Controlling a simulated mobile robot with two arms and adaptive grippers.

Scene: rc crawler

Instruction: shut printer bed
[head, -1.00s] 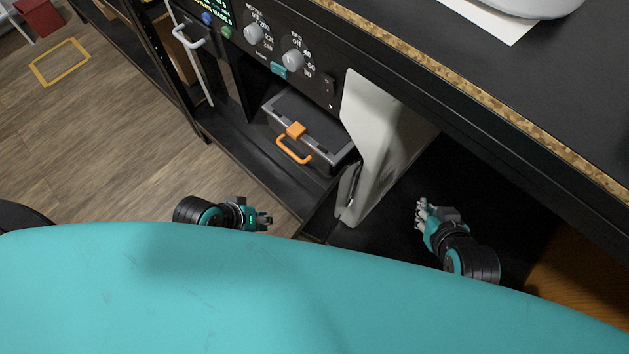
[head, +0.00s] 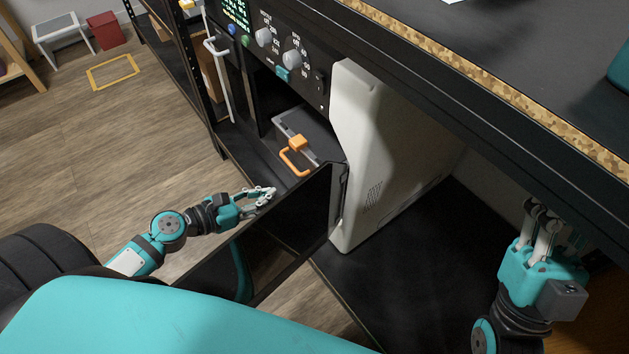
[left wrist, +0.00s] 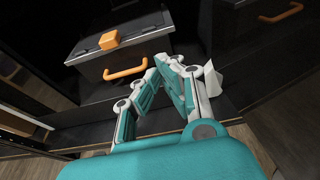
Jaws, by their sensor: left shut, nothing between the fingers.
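The printer bed (head: 292,124) is a dark grey tray with an orange handle (head: 294,163). It sits low inside the black printer opening, its right part hidden by the dark open door panel (head: 290,222). In the left wrist view the bed (left wrist: 122,42) and its orange handle (left wrist: 125,72) show at the upper left. My left gripper (head: 268,192) is shut and empty, in front of the opening and left of the door panel. Its closed fingers (left wrist: 172,66) show in the left wrist view beside the handle. My right gripper (head: 545,222) is under the bench edge at the right, far from the bed; its jaw opening is unclear.
A white-grey casing (head: 375,160) stands right of the opening. Above are printer knobs (head: 292,59) and the black bench top (head: 440,35). A pale vertical handle (head: 219,80) is at the left. Wooden floor (head: 120,160) lies open on the left.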

